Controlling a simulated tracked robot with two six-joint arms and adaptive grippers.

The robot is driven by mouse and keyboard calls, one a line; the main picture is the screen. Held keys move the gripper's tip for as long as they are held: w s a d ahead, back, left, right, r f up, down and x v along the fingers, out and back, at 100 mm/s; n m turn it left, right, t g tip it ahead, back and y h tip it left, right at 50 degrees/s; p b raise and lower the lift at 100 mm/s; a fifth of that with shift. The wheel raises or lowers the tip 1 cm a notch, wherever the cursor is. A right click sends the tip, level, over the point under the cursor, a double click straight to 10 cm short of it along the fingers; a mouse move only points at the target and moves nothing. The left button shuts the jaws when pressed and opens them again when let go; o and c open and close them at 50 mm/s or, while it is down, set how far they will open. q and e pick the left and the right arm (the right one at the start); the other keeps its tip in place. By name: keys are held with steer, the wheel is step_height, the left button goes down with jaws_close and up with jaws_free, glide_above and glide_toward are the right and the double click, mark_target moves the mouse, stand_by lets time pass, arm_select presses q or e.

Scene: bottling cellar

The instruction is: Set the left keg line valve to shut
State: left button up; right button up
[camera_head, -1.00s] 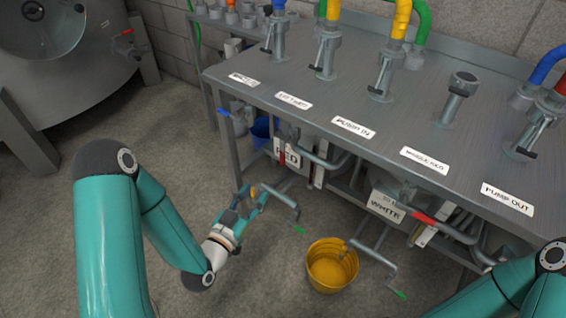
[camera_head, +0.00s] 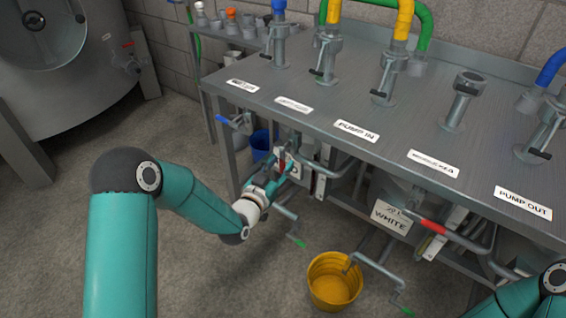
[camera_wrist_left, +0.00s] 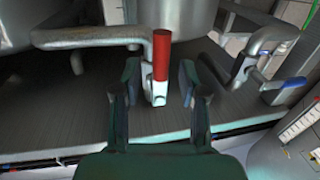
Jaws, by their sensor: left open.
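The left keg line valve has a red handle (camera_head: 282,157) by the left keg under the bench. In the left wrist view the red handle (camera_wrist_left: 161,55) stands upright in the picture, with its grey metal lower end (camera_wrist_left: 157,90) below. A grey pipe (camera_wrist_left: 85,37) runs left from behind it. My left gripper (camera_head: 277,176) is at this valve and hides part of it in the head view. In the wrist view my left gripper (camera_wrist_left: 158,78) is open, with one finger on each side of the handle and gaps visible. My right gripper is out of view.
The steel bench (camera_head: 330,107) with several upright valves overhangs this area. The right keg's red handle (camera_head: 433,226) and WHITE sign (camera_head: 391,216) are to the right. A yellow bucket (camera_head: 333,292) stands on the floor. A blue-handled valve (camera_wrist_left: 284,83) is close on the right.

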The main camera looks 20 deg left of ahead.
arm_select(q)
steer(key=shift+w+d, duration=0.15)
steer(key=shift+w, duration=0.85)
jaws_close()
steer(key=shift+d, duration=0.2)
